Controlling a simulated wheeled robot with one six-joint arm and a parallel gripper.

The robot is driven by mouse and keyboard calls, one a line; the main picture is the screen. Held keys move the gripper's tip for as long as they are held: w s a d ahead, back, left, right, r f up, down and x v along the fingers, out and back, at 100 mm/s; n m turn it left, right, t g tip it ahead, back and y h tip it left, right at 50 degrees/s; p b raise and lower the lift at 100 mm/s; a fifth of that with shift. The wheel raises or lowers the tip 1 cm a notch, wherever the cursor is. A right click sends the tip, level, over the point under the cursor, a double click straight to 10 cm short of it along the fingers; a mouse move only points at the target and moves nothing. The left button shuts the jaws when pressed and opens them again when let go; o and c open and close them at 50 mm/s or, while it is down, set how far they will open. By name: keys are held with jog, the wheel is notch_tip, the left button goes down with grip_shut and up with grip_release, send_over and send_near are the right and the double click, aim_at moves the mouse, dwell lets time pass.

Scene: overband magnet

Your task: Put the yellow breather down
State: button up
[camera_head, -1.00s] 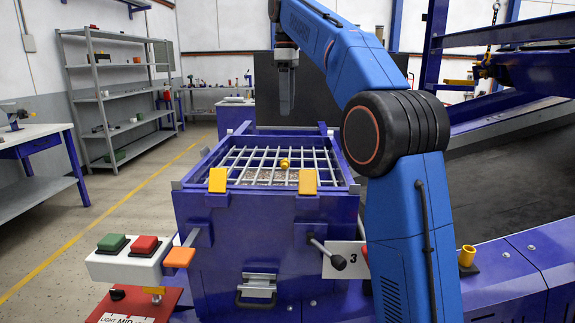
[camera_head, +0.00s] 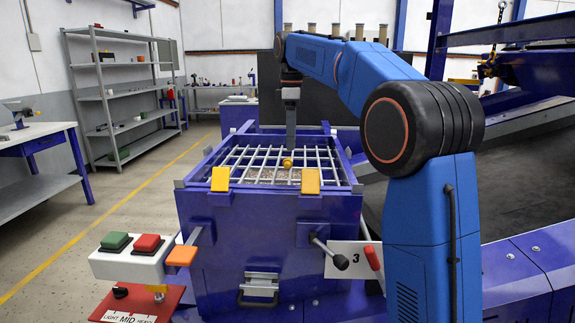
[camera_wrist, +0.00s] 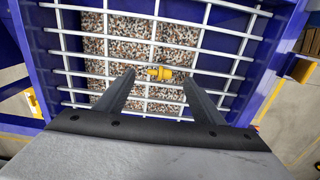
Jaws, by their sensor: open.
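The yellow breather (camera_head: 287,162) lies on the grid of light metal bars (camera_head: 262,154) over the top of the blue box (camera_head: 270,230). In the wrist view the breather (camera_wrist: 160,73) lies on its side near a bar crossing, with gravel visible below the grid. My gripper (camera_head: 291,150) points down just above the breather. In the wrist view its two fingers are spread apart, with the breather between the fingertips (camera_wrist: 159,77) and gaps on both sides. It holds nothing.
Two yellow blocks (camera_head: 220,179) (camera_head: 311,181) stand on the box's front rim. A button box (camera_head: 133,256) with green and red buttons is at the left front. A handle (camera_head: 330,252) with a black knob sticks out in front. Shelving (camera_head: 117,95) stands far left.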

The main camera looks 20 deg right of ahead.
jog(key=shift+f, duration=3.25)
jog(key=c, duration=1.3)
jog(key=shift+o, duration=0.2)
notch_tip(320, 180, up, 10)
